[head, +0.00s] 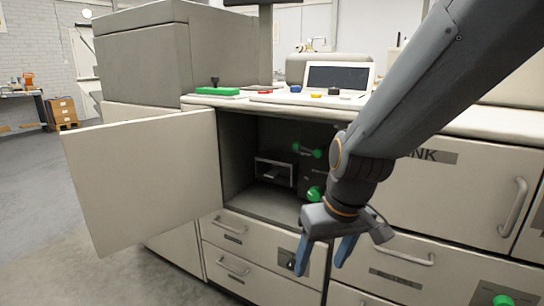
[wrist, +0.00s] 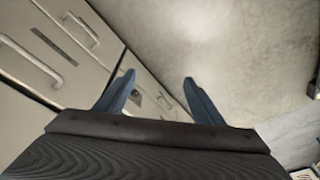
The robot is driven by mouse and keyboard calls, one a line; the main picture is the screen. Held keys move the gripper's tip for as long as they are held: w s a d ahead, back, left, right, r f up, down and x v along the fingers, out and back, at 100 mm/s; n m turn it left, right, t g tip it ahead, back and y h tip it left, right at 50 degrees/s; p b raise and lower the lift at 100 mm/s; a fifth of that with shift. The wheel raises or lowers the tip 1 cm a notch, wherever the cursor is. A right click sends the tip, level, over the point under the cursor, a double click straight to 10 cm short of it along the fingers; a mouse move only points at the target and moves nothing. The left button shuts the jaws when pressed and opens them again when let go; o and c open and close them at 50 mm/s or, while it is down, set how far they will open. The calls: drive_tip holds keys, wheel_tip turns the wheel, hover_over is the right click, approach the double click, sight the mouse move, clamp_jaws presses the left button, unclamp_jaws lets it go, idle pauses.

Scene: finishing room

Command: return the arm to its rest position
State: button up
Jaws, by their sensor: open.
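My gripper (head: 325,252) hangs from my arm and points down in front of the drawer fronts, right of the open cabinet compartment. Its two blue fingers are apart with nothing between them. In the wrist view, my gripper (wrist: 158,88) also shows spread, empty fingers, with drawer fronts to the left and grey floor beyond. My arm comes in from the upper right of the head view and hides part of the cabinet and counter.
A cabinet door (head: 148,180) stands wide open to the left. The compartment (head: 240,160) holds dark equipment with green knobs (head: 314,194). Drawers (head: 232,268) with handles lie below. A monitor panel (head: 338,78) and a green block (head: 217,91) sit on the counter. Floor at left is clear.

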drive_tip(key=s+d+r+m+g+h, duration=0.15)
drive_tip(key=s+d, duration=0.25)
drive_tip(key=s, duration=0.6)
drive_tip(key=d+r+m+p, duration=0.2)
drive_tip(key=d+r+p, duration=0.3)
drive_tip(key=p, duration=0.8)
drive_tip(key=shift+r+g, duration=0.35)
drive_tip(key=shift+r, duration=0.05)
